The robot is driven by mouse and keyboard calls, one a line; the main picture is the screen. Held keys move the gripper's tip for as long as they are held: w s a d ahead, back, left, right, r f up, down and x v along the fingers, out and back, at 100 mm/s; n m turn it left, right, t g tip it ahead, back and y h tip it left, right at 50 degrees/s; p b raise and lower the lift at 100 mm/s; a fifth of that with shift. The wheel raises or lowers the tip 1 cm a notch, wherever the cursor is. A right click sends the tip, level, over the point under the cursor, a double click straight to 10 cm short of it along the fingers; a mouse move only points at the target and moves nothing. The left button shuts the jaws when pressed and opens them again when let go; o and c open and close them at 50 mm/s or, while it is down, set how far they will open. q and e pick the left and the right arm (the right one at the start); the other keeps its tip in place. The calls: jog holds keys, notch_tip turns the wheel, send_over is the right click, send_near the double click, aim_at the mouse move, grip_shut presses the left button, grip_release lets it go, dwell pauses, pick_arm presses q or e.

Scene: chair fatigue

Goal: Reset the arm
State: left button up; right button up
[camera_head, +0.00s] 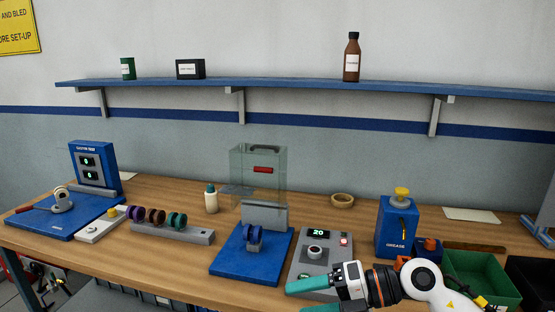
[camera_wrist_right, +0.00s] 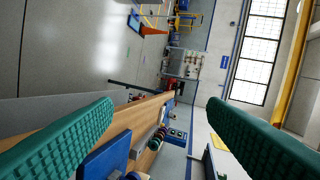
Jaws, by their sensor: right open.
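My right arm (camera_head: 420,280) comes in from the lower right of the head view, bent over the front right of the workbench. Its gripper (camera_head: 296,299) has teal fingers and points left, in front of the grey control box (camera_head: 325,265). In the right wrist view the two ribbed teal fingers of this gripper (camera_wrist_right: 161,105) stand wide apart with nothing between them. The gripper is open and empty. My left gripper is not in view.
The wooden bench (camera_head: 180,262) holds a blue fixture with a clear guard (camera_head: 256,165), a rack of coloured rings (camera_head: 172,231), a blue tester (camera_head: 92,168), a grease dispenser (camera_head: 396,225) and a green bin (camera_head: 483,278). A blue shelf (camera_head: 290,88) runs above.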

notch_tip(320, 180, up, 7)
jog(key=d+m+t+y, duration=0.2)
jog(key=m+t, duration=1.3)
jog(key=s+d+f+m+h, duration=0.1)
jog(key=d+f+m+h, duration=1.1)
jog(key=f+m+h, duration=0.4)
jog(key=s+f+m+g, duration=0.2)
jog(key=s+f+g, duration=0.55)
jog(key=s, duration=0.35)
jog(key=s+f+m+g, duration=0.2)
jog(key=s+f+g, duration=0.4)
jog(key=s+f, duration=0.45)
notch_tip(320, 180, down, 24)
jog(key=s+d, duration=0.1)
jog(key=s, duration=0.2)
jog(key=s+d+f+g, duration=0.2)
jog(key=s+d+f, duration=0.1)
jog(key=s+f, duration=1.2)
jog(key=shift+s+f+n, duration=0.15)
jog(key=shift+s+n, duration=0.25)
